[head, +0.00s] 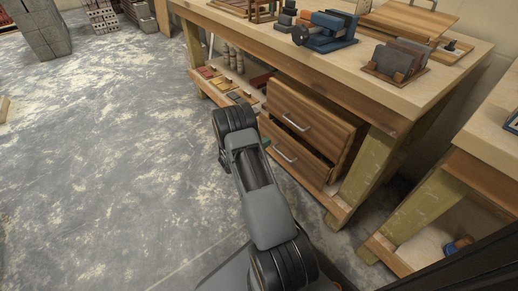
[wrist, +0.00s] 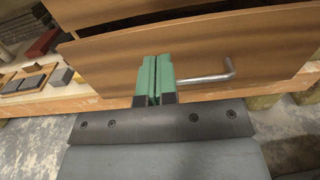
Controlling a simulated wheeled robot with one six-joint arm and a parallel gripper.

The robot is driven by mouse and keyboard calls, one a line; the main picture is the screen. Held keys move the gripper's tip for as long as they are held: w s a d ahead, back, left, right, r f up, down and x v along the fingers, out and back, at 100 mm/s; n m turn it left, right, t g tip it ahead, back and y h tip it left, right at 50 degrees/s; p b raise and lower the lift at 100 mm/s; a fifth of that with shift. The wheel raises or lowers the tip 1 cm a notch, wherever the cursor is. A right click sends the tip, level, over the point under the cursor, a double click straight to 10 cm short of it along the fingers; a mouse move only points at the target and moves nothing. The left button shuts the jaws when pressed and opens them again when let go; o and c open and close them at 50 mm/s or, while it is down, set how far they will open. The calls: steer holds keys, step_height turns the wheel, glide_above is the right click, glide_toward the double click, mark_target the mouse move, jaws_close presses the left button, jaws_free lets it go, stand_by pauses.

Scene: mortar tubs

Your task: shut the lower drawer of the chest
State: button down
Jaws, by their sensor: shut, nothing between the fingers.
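The wooden chest (head: 345,150) stands on the low shelf under the workbench and has two drawers. The upper drawer (head: 300,108) has a metal bar handle. The lower drawer (head: 303,168) stands out a little, with a dark gap above its front. Its front (wrist: 215,60) fills much of the wrist view, with its metal handle (wrist: 208,79) right of my fingers. My gripper (wrist: 155,72) has green fingers pressed together, empty, pointing at this front beside the handle's left end. I cannot tell whether they touch the wood. My arm hides part of the drawer in the head view.
Small coloured blocks (head: 218,82) lie on the shelf left of the chest. A blue vise (head: 325,30) and a rack of slabs (head: 396,62) stand on the bench top. A bench leg (head: 365,178) is right of the chest.

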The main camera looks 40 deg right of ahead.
mark_target(282, 133)
steer(key=shift+s+d+b, duration=0.15)
steer(key=shift+d+b, duration=0.4)
steer(key=shift+d, duration=1.2)
steer(key=shift+s+d+b, duration=0.1)
steer(key=shift+d+b, duration=0.45)
steer(key=shift+d, duration=1.15)
